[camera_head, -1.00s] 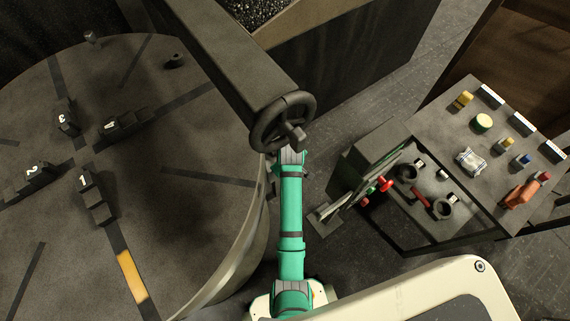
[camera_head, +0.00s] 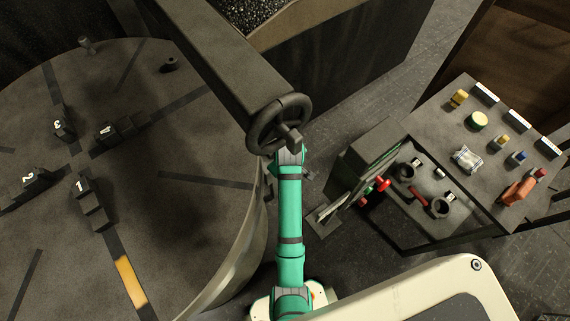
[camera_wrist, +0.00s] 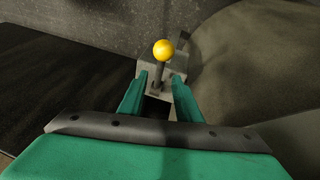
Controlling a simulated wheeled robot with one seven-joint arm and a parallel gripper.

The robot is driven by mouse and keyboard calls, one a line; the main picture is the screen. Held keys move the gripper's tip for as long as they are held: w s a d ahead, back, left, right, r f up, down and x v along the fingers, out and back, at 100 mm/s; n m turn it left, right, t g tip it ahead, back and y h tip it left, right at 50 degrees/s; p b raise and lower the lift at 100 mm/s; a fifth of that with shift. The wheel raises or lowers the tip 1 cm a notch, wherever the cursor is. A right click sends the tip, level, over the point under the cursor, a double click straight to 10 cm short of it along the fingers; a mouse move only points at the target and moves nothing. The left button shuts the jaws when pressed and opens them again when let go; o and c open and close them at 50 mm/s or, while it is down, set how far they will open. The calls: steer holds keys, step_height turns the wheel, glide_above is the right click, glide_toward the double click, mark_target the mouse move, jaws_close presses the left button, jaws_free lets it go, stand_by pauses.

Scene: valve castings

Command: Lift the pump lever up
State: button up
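The pump lever (camera_wrist: 160,67) shows in the wrist view as a dark stick with a yellow ball knob (camera_wrist: 163,50) on top. It stands at a pale grey block (camera_wrist: 147,69) just beyond my fingertips. My gripper (camera_wrist: 158,82) is open, with its two green fingers apart on either side of the line to the lever. No contact with the lever is visible. In the head view the lever is not visible, and my gripper is hidden behind the handwheel and my green arm.
A dark handwheel (camera_head: 279,122) on a long beam (camera_head: 215,60) hangs over my arm. A large round table (camera_head: 190,220) with numbered blocks stands at left. A bench (camera_head: 430,140) with coloured parts stands at right.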

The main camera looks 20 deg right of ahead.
steer(key=shift+v, duration=1.95)
steer(key=shift+f, duration=0.1)
